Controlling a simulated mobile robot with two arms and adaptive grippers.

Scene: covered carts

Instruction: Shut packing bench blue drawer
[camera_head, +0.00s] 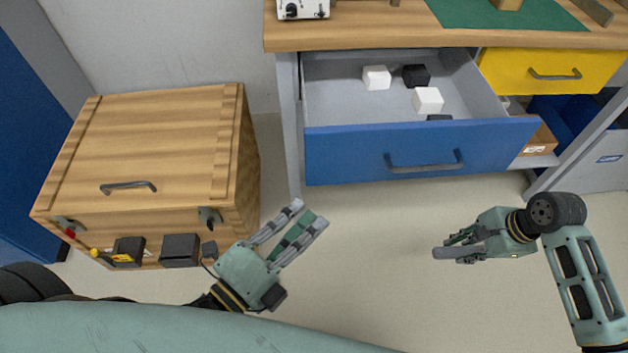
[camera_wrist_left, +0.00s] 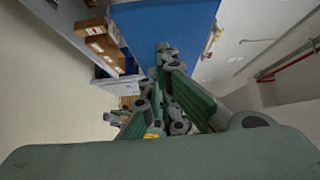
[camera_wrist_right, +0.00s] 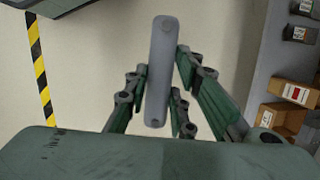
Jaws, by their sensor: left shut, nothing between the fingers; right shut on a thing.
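The packing bench's blue drawer (camera_head: 350,155) is pulled out under the wooden top, with a grey handle (camera_head: 424,163) on its front. White and black cubes lie inside. A blue panel (camera_wrist_left: 165,25) shows in the left wrist view. My left gripper (camera_head: 308,215) is shut and empty, in front of the drawer's left end and apart from it. My right gripper (camera_head: 447,247) is in front of the drawer's right part, apart from its handle. It is shut on a grey bar with rounded ends (camera_wrist_right: 159,65), clearest in the right wrist view.
A wooden crate (camera_head: 150,140) with a handle and latches stands at the left. A yellow drawer (camera_head: 550,72) sits beside the blue one, closed. An open shelf with a cardboard box (camera_head: 540,138) is below it. Bare floor lies before the bench.

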